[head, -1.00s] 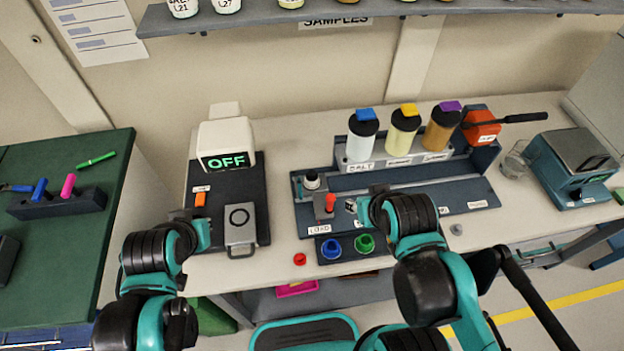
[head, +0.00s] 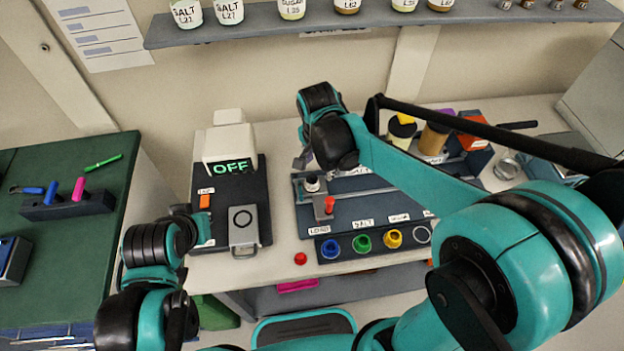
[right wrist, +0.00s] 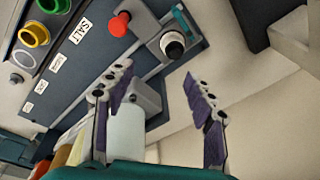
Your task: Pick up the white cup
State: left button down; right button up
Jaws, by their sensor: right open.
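A small white round cup-like piece with a dark centre (head: 312,183) stands at the left end of the dark dispensing rack; it also shows in the right wrist view (right wrist: 173,44). A white ring-shaped piece (head: 421,234) sits at the right end of the coloured row and also shows in the right wrist view (right wrist: 23,58). I cannot tell which is the named cup. My right gripper (head: 302,162) is open and empty, above and behind the dark-centred piece. In the right wrist view its fingers (right wrist: 157,72) are apart, with that piece beyond their tips. My left gripper (head: 203,228) is beside the scale; its jaws are unclear.
A red knob (head: 329,203) stands just beside the dark-centred piece. Blue (head: 330,249), green (head: 362,243) and yellow (head: 393,238) rings line the front. Canisters (head: 434,139) stand behind, partly covered by my right arm. A device reading OFF (head: 230,150) is left. A red cap (head: 300,258) lies in front.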

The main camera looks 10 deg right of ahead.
aim_at(311, 176)
jog(key=w+a+f+m+g, duration=0.1)
jog(key=w+a+f+m, duration=0.1)
jog(key=w+a+f, duration=0.1)
jog(key=shift+m+p, duration=0.4)
notch_tip(311, 176, down, 2)
jog(key=shift+d+f+b, duration=0.15)
jog(key=shift+f+b, duration=0.1)
jog(key=shift+b, duration=0.15)
jog(key=f+b, duration=0.1)
jog(key=f, duration=0.1)
jog(key=d+f, duration=0.1)
jog(key=f, duration=0.2)
jog(key=shift+w+f+b, duration=0.2)
jog(key=shift+b, duration=0.2)
jog(key=shift+r, duration=0.1)
jog(key=shift+c, duration=0.3)
grip_shut()
